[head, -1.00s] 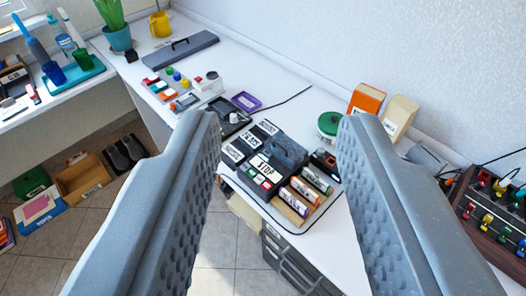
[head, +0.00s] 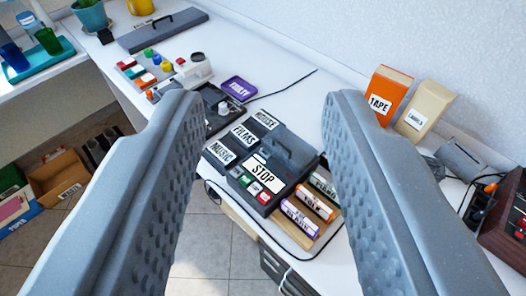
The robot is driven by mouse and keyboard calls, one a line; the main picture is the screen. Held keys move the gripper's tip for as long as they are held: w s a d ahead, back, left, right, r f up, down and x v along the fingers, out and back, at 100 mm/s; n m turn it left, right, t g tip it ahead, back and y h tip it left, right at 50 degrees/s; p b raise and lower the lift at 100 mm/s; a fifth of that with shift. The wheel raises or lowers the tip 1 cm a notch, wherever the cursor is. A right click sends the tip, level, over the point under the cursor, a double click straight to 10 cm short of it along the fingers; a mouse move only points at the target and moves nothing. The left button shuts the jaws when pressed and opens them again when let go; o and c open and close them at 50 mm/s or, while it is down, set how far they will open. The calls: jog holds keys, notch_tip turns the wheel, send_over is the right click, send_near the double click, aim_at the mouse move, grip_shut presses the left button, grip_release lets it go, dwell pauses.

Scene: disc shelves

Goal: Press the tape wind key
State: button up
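My gripper (head: 264,100) is open and empty, its two grey ridged fingers wide apart on either side of the view. Between and beyond them, on the white desk, sits a dark machine (head: 288,148) with a large "STOP" label. Small green, white and red keys (head: 257,188) run along its near edge. Their markings are too small to read, so I cannot tell which is the tape wind key. The fingers appear above and short of the machine, apart from it.
Slabs labelled "MUSIC", "FILMS" and "MOUSE" (head: 243,135) lie left of the machine. Labelled rolls (head: 312,203) sit in a wooden holder at its right. An orange "TAPE" box (head: 382,97) and a beige box (head: 424,110) stand behind. A purple tray (head: 239,89) lies farther back.

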grip_shut()
jog(key=shift+s, duration=0.1)
dwell(1.5)
